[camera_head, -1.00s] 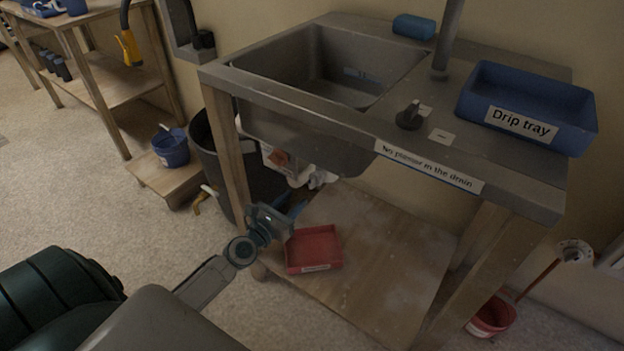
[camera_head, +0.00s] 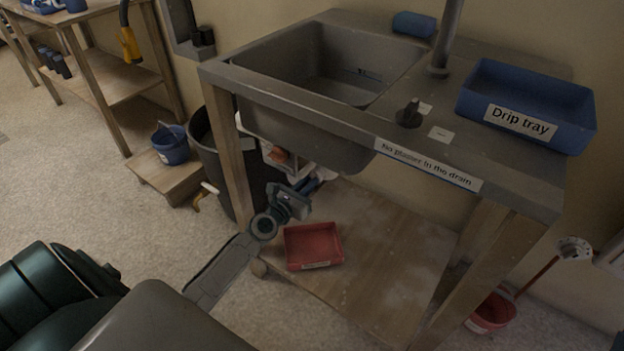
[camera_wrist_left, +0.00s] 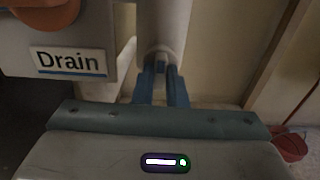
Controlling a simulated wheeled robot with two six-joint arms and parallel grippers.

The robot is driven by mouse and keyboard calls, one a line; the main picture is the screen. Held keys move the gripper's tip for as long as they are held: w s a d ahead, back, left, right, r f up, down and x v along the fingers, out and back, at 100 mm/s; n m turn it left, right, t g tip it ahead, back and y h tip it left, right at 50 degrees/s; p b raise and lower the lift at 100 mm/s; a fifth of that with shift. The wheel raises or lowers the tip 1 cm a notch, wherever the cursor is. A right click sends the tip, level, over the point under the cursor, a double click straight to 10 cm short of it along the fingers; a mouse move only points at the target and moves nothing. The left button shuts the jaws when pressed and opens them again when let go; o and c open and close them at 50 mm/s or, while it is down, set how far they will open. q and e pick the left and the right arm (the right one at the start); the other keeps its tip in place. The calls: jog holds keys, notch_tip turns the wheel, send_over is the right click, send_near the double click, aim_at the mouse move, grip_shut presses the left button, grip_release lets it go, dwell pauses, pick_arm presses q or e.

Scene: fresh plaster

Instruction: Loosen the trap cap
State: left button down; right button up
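My left gripper (camera_head: 316,184) reaches under the sink in the head view. In the left wrist view, its two blue fingers (camera_wrist_left: 163,82) point at the lower end of a white vertical trap pipe (camera_wrist_left: 163,25). A small greyish fitting at the bottom of the pipe, seemingly the trap cap (camera_wrist_left: 161,60), shows at the fingertips. A narrow gap shows between the fingers. I cannot tell whether they touch or grip the cap. In the head view the gripper and sink mostly hide the trap. My right gripper is not in view.
A white "Drain" label (camera_wrist_left: 68,62) and a brown-orange round part (camera_wrist_left: 45,14) are left of the pipe. A red tray (camera_head: 313,246) is on the lower shelf (camera_head: 390,262). The sink basin (camera_head: 300,135) hangs above. A wooden leg (camera_head: 231,155) and dark bin (camera_head: 207,150) stand left.

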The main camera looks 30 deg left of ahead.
pick_arm(q)
jog(key=n+p, duration=0.1)
jog(key=n, duration=0.5)
jog(key=shift+n, duration=1)
jog(key=n, duration=0.3)
jog(key=shift+n+p, duration=0.3)
jog(key=shift+p, duration=0.05)
jog(key=n, duration=0.4)
jog(key=shift+p, duration=0.3)
jog(key=shift+n, duration=0.3)
